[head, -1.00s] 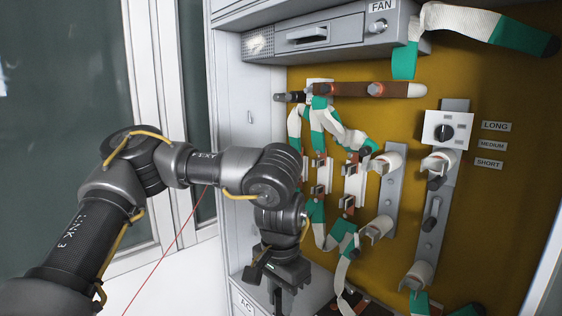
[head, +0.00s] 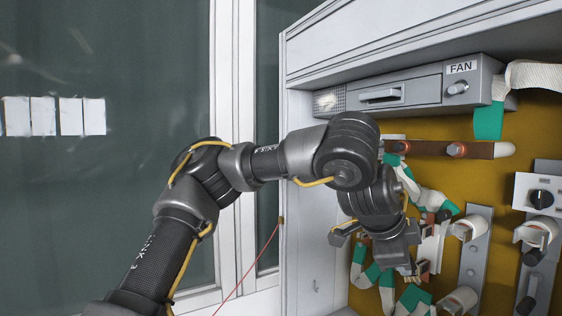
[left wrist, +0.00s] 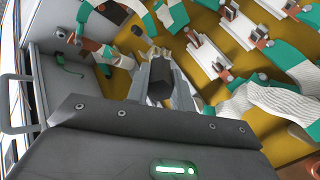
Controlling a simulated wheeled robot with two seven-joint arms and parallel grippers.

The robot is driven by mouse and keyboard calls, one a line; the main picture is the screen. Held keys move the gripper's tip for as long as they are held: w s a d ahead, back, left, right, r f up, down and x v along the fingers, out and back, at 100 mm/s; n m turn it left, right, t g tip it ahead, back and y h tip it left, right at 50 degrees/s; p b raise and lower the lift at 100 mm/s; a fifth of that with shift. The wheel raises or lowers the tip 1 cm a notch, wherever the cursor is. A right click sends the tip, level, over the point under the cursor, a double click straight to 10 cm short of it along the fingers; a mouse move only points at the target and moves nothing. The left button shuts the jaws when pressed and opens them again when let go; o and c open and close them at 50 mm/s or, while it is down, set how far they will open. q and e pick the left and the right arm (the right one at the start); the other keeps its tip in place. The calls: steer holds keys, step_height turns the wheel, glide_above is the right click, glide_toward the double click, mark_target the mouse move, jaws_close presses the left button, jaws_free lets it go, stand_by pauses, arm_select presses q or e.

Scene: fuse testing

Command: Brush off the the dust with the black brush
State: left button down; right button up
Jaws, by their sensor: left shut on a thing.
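My left gripper (head: 408,263) is inside the open cabinet, in front of the left part of the mustard panel (head: 474,262). The held thing is largely hidden by the gripper in the head view. I cannot make out any dust. My right gripper is not in view.
White and green wrapped cables (head: 383,278) and metal clips hang close around the gripper. A grey FAN box (head: 420,92) is above, with a brown bar (head: 480,149) below it. The cabinet's left wall (head: 310,200) stands close to the arm.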

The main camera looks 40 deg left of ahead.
arm_select(q)
steer(key=w+a+r+m+t+h, duration=0.1)
steer(key=a+r+m+t+h, duration=0.15)
steer(key=a+r, duration=0.4)
steer(key=w+a+r+m+t+h, duration=0.2)
steer(key=a+r+t+h, duration=0.15)
steer(key=r, duration=0.55)
steer(key=s+a+r+n+t+y+p, duration=0.1)
steer(key=s+a+r+t, duration=0.2)
steer(key=a+r, duration=0.55)
steer(key=s+a+r+n+t+p, duration=0.1)
steer(key=s+a+r+n+t, duration=0.15)
steer(key=a+r, duration=0.6)
steer(key=w+d+f+p, duration=0.1)
steer(key=w+p, duration=0.1)
steer(key=w, duration=0.6)
steer(key=shift+w+d+f+m, duration=0.2)
steer(key=shift+d+f+m, duration=0.1)
steer(key=shift+f+m, duration=0.1)
steer(key=shift+w, duration=0.3)
steer(key=shift+p, duration=0.35)
